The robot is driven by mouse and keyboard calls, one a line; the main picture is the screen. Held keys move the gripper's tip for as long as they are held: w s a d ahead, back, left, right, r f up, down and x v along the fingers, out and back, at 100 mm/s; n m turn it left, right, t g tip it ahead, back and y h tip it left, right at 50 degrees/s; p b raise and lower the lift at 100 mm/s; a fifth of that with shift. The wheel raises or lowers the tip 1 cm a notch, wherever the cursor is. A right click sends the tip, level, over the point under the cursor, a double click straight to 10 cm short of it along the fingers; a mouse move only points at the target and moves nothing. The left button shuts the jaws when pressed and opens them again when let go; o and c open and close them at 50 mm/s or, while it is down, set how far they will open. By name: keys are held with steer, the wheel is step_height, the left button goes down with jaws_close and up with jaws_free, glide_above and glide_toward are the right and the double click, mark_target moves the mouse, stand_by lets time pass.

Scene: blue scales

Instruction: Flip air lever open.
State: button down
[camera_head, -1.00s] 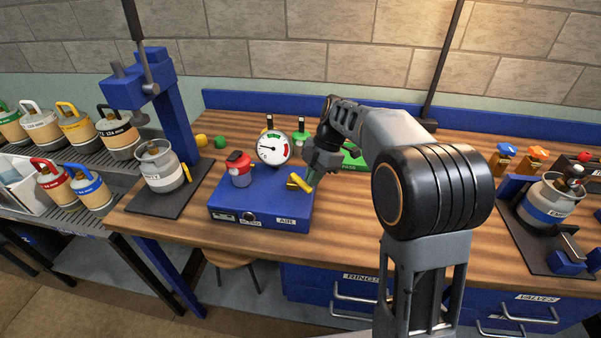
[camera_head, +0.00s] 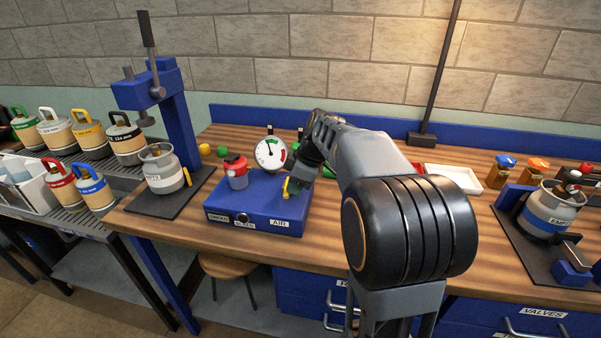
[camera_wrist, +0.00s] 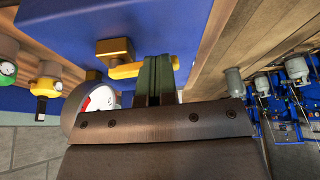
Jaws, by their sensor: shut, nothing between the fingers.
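The yellow air lever (camera_head: 287,188) is on the blue box (camera_head: 225,204), above its AIR label, at the box's right side. In the wrist view the lever (camera_wrist: 126,70) shows as a brass-yellow bar beside a brass block. My gripper (camera_head: 296,182) is at the lever's right side. In the wrist view its dark green fingers (camera_wrist: 157,76) are together, with nothing between them, and overlap the lever's end. I cannot tell whether they touch it. My wrist hides part of the lever's surroundings in the head view.
A round gauge (camera_head: 270,153) and a red-capped part (camera_head: 236,170) stand at the box. A blue press (camera_head: 172,105) with a canister (camera_head: 163,172) is to the left. A white tray (camera_head: 455,177) and another canister (camera_head: 552,208) are to the right.

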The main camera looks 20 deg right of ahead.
steer(key=shift+a, duration=0.2)
stand_by(0.3)
steer(key=s+d+r, duration=0.4)
steer(key=d+r, duration=0.2)
steer(key=r, duration=0.3)
steer(key=shift+d+r, duration=0.15)
steer(key=shift+d, duration=0.15)
stand_by(0.7)
